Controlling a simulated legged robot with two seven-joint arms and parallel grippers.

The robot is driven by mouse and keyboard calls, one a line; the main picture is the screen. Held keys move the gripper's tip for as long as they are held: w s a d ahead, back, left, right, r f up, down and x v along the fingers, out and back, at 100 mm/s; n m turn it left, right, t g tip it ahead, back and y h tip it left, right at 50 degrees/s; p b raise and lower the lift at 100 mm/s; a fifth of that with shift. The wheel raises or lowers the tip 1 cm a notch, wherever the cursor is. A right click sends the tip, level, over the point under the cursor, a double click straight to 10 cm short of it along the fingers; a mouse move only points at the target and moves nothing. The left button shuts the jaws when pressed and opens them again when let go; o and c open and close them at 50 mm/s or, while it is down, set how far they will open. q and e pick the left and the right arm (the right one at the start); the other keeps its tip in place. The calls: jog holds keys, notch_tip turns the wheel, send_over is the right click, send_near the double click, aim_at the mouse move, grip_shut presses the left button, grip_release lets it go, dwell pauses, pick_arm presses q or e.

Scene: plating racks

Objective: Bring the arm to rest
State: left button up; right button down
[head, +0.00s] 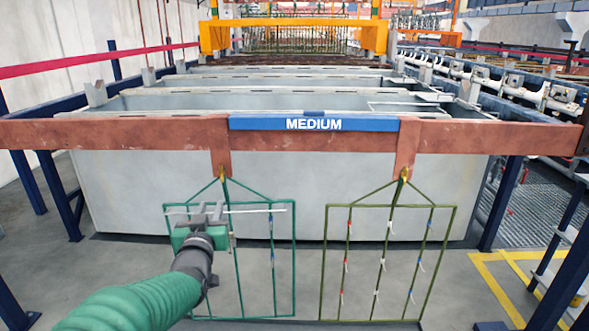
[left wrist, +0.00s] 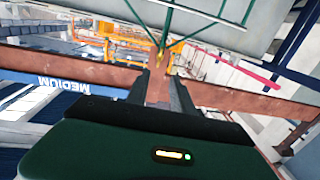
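My left gripper (head: 207,211) is in front of the upper left part of the green rack (head: 294,262) in the head view, overlapping its frame. In the left wrist view its two dark fingers (left wrist: 162,88) are apart, with the rust-red beam showing between them and nothing clearly held. A thin pale bar (head: 262,211) crosses behind or beside the gripper; I cannot tell whether they touch. The green rack hangs from a hook on the beam (head: 130,133). My right gripper is not in view.
An olive rack (head: 322,265) with small coloured clips hangs to the right. A blue MEDIUM sign (head: 313,123) is on the beam. Grey tanks (head: 300,205) stand behind. Blue posts (head: 500,203) stand at the sides. The floor (head: 40,265) at left is clear.

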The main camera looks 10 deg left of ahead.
pick_arm(q)
jog(key=s+d+f+m+g+h, duration=0.1)
jog(key=s+d+f+g+h, duration=0.3)
jog(key=f, duration=0.6)
jog(key=s+d+f+m+g, duration=0.1)
jog(key=s+d+f+g, duration=0.2)
jog(key=s+d+f, duration=0.45)
jog(key=s+d+f+m+g+h, duration=0.1)
jog(key=s+d+f+g, duration=0.15)
jog(key=s+f, duration=0.4)
jog(key=s+d+f+m+g+h, duration=0.1)
jog(key=s+d+f+g, duration=0.1)
jog(key=s+f+g, duration=0.45)
jog(key=s+r+t+p, duration=0.1)
jog(key=s+r+p, duration=0.1)
jog(key=r+p, duration=1)
jog(key=s+r+p, duration=0.1)
jog(key=r+p, duration=1.2)
jog(key=r, duration=0.1)
jog(key=shift+s+d+t, duration=0.15)
jog(key=shift+s+t, duration=0.2)
jog(key=shift+t, duration=0.05)
jog(key=shift+r, duration=0.1)
